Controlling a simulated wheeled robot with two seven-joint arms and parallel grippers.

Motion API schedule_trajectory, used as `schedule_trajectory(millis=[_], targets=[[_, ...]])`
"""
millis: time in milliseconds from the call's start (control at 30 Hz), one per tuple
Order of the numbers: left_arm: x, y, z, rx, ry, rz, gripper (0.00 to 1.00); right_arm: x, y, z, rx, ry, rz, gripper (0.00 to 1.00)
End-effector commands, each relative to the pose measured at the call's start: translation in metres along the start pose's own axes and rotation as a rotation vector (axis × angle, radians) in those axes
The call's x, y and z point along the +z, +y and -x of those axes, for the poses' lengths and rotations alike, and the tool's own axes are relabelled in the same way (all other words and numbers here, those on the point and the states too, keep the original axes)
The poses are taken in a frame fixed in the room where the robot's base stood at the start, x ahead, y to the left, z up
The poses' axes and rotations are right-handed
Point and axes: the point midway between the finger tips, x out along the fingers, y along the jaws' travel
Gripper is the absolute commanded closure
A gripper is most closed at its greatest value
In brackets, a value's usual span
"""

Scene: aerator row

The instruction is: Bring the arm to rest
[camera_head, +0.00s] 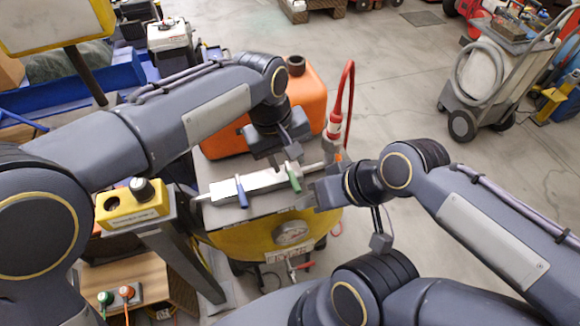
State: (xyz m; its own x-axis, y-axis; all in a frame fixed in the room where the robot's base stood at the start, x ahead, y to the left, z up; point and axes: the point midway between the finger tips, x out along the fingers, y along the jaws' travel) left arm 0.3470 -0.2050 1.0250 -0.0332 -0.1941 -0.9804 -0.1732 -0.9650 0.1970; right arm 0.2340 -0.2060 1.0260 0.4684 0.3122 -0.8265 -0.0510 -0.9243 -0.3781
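My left arm reaches in from the left, bends over the orange tank and points down. Its gripper (279,155) is above the back of a pale bar-shaped fitting (262,184) with a blue lever and a green lever. I cannot tell whether it touches the fitting or how its fingers stand. My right arm comes in from the lower right. Its gripper (312,193) points left at the right end of the worktop, close to the green lever. Its fingers are small and partly hidden, so their opening is unclear. I see nothing clearly held.
The fitting lies on a grey top (225,215) over a yellow body with a gauge (291,232). An orange tank (305,92) and a red hose (346,88) stand close behind. A yellow button box (131,208) is at left. Open floor (400,75) lies beyond.

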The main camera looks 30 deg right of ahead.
Motion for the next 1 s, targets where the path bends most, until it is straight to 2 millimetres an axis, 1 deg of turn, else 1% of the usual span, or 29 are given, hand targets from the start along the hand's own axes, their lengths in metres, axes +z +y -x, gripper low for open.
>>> schedule_trajectory(millis=[33,133,633,700,767,867,900,967,1000], targets=[[0.0,0.0,0.005,0.001,0.001,0.0,0.64,0.0,0.0,0.0,0.0,0.0,0.0,0.64],[0.0,0.0,0.01,0.001,0.0,0.0,0.64,0.0,0.0,0.0,0.0,0.0,0.0,0.64],[0.0,0.0,0.011,0.0,0.0,0.0,0.64,0.0,0.0,0.0,0.0,0.0,0.0,0.64],[-0.002,-0.006,0.015,0.005,0.003,0.004,0.64,0.0,0.0,0.0,0.0,0.0,0.0,0.64],[-0.005,-0.018,0.024,0.018,0.011,0.013,0.64,0.0,0.0,0.0,0.0,0.0,0.0,0.64],[-0.013,-0.059,0.051,0.054,0.037,0.033,0.64,0.0,0.0,0.0,0.0,0.0,0.0,0.64],[-0.014,-0.083,0.064,0.073,0.054,0.044,0.64,0.0,0.0,0.0,0.0,0.0,0.0,0.64],[-0.013,-0.122,0.082,0.101,0.082,0.063,0.64,0.0,0.0,0.0,0.0,0.0,0.0,0.64],[-0.009,-0.149,0.093,0.12,0.104,0.075,0.64,0.0,0.0,0.0,0.0,0.0,0.0,0.64]])
